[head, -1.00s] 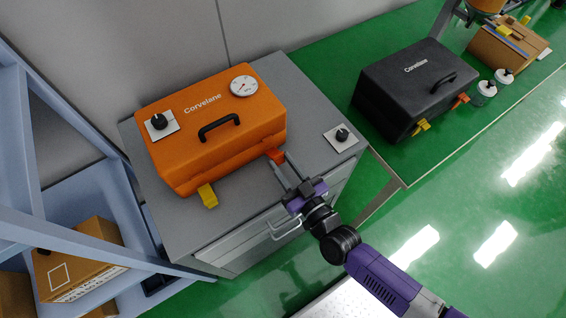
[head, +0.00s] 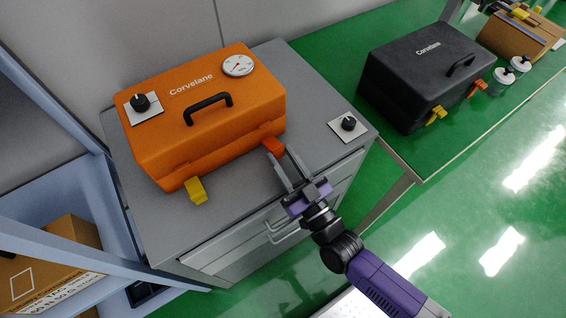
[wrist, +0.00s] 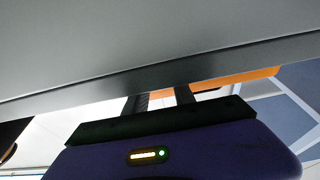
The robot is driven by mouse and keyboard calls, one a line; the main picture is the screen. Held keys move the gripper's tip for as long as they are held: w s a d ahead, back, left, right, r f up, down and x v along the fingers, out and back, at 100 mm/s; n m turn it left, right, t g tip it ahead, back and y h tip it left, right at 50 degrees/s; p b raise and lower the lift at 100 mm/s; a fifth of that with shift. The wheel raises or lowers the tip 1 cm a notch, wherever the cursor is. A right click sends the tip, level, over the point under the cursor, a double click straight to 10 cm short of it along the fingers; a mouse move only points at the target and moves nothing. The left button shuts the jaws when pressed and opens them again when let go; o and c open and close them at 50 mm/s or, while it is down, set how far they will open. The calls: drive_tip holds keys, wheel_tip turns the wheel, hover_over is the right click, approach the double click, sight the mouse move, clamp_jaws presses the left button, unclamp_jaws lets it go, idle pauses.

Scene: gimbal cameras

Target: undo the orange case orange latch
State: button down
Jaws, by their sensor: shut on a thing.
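The orange case (head: 165,135) stands closed on the grey cabinet, with a black handle on its lid. Its orange latch (head: 273,146) is at the right end of the front face. A yellow latch (head: 196,190) is at the left end. My gripper (head: 281,156) reaches in from the front right, its two long grey fingers shut on the orange latch. The fingertips partly hide the latch. In the wrist view the grey panel covers the fingertips, and only the finger bases and a strip of orange show.
The grey cabinet (head: 235,215) has drawer handles at its front. A dial gauge (head: 238,65) and a black knob (head: 140,102) are on the case lid. Another knob plate (head: 348,125) sits at the cabinet's right. A black case (head: 415,75) with yellow and orange latches stands on the green bench.

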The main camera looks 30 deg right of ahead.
sight(298, 183)
idle(0.3)
drive_tip(key=c, duration=1.2)
unclamp_jaws()
drive_tip(key=shift+o, duration=0.2)
drive_tip(key=b+v, duration=0.1)
drive_tip(key=v, duration=0.5)
drive_tip(key=shift+s+f+b, duration=0.2)
drive_tip(key=shift+f+b, duration=0.05)
drive_tip(key=shift+b, duration=0.05)
drive_tip(key=shift+s, duration=0.7)
